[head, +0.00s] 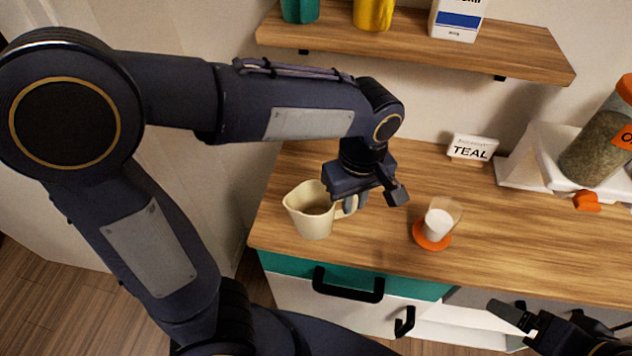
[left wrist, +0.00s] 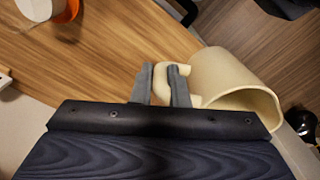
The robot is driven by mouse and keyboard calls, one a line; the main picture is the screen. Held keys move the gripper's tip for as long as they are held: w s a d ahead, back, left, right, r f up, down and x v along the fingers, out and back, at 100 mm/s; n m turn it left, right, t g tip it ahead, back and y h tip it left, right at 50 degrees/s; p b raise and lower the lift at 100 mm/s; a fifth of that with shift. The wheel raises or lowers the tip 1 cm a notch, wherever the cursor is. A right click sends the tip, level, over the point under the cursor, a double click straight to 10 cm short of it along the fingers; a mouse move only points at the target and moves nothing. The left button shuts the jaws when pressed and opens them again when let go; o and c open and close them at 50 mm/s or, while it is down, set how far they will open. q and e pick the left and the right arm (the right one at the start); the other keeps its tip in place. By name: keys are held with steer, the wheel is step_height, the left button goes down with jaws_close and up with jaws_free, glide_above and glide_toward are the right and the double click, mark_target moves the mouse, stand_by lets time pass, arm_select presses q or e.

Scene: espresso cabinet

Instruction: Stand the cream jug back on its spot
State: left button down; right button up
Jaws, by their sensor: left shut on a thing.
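The cream jug (head: 308,218) is near the left end of the wooden counter in the head view, opening up. Whether its base touches the wood is hard to tell. My left gripper (head: 354,203) is at its right side, shut on the handle. In the left wrist view, the fingers (left wrist: 160,84) are on either side of the handle, and the jug body (left wrist: 235,85) lies to their right. No marked spot for the jug can be made out. My right gripper (head: 535,318) is low at the right, in front of the counter; its jaw opening is unclear.
A glass with white contents (head: 438,224) stands on an orange coaster (head: 421,240) right of the jug. A TEAL sign (head: 472,148) stands behind, with a white machine and jar (head: 598,145) at the right. A shelf (head: 420,45) hangs above.

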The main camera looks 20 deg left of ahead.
arm_select(q)
steer(key=w+a+f, duration=0.3)
steer(key=w+a+f+p, duration=0.1)
steer(key=w+a+f, duration=0.1)
steer(key=w+f, duration=0.1)
steer(key=w+a+f+p, duration=0.1)
steer(key=w+a+f, duration=0.2)
steer(key=w, duration=0.1)
steer(key=shift+w+a+f, duration=0.1)
steer(key=shift+a+f, duration=0.05)
steer(key=shift+a, duration=0.2)
step_height(320, 180, down, 4)
steer(key=shift+w+a+r, duration=0.1)
steer(key=shift+w+r, duration=0.05)
steer(key=shift+r, duration=0.05)
steer(key=shift+f, duration=0.2)
steer(key=c, duration=1.4)
jaws_free()
steer(key=shift+r, duration=0.1)
